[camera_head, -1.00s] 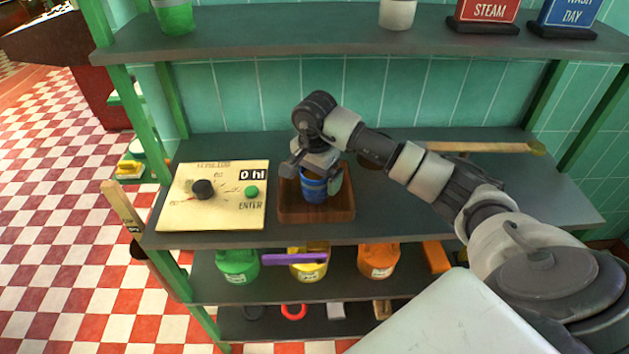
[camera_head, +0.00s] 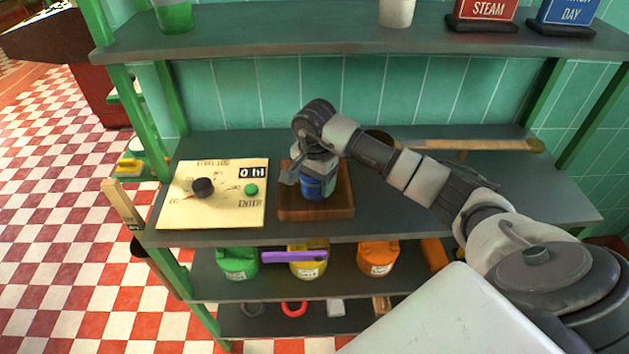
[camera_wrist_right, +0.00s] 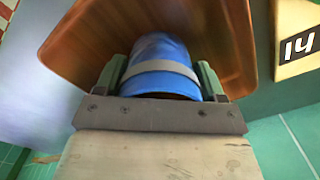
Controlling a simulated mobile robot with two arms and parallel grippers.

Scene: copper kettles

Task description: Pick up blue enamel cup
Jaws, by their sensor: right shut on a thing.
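The blue enamel cup (camera_head: 317,187) is at the wooden tray (camera_head: 335,210) on the middle shelf. My right gripper (camera_head: 314,177) comes down on it from above and is shut on it. In the right wrist view, the cup (camera_wrist_right: 160,62) shows a pale band and sits between the two green finger pads (camera_wrist_right: 160,78), with the brown tray (camera_wrist_right: 225,35) behind it. Whether the cup's bottom touches the tray cannot be told. My left gripper is not in view.
A cream panel (camera_head: 225,207) with a dark knob and green button lies left of the tray. A long wooden stick (camera_head: 480,145) lies to the right. The shelf above (camera_head: 300,30) overhangs. Green (camera_head: 238,262), yellow (camera_head: 308,268) and orange (camera_head: 378,258) containers stand below.

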